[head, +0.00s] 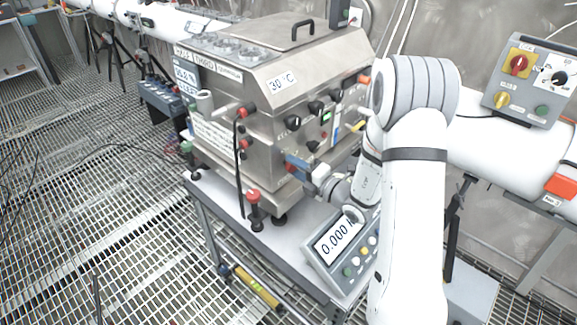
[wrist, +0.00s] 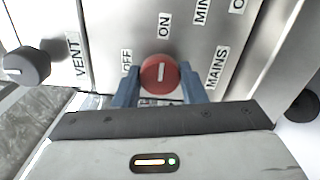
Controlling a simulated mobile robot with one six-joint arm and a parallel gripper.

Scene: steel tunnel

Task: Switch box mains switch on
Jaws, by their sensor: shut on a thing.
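The switch box (head: 270,85) is a steel cabinet on a trolley in the head view. Its mains switch (wrist: 160,73) is a round red knob in the wrist view, with ON above it, OFF to its upper left and MAINS to its right. The knob's white mark stands about upright in the picture, in line with ON. My gripper (wrist: 160,82) has blue fingers shut on the knob, one on each side. In the head view my gripper (head: 295,165) is at the lower front of the box, and the fingers largely hide the knob.
A black knob (wrist: 27,66) marked VENT is left of the fingers. A scale display (head: 335,238) reading 0.000 sits on the trolley below my arm. A grey control box (head: 530,85) is at right.

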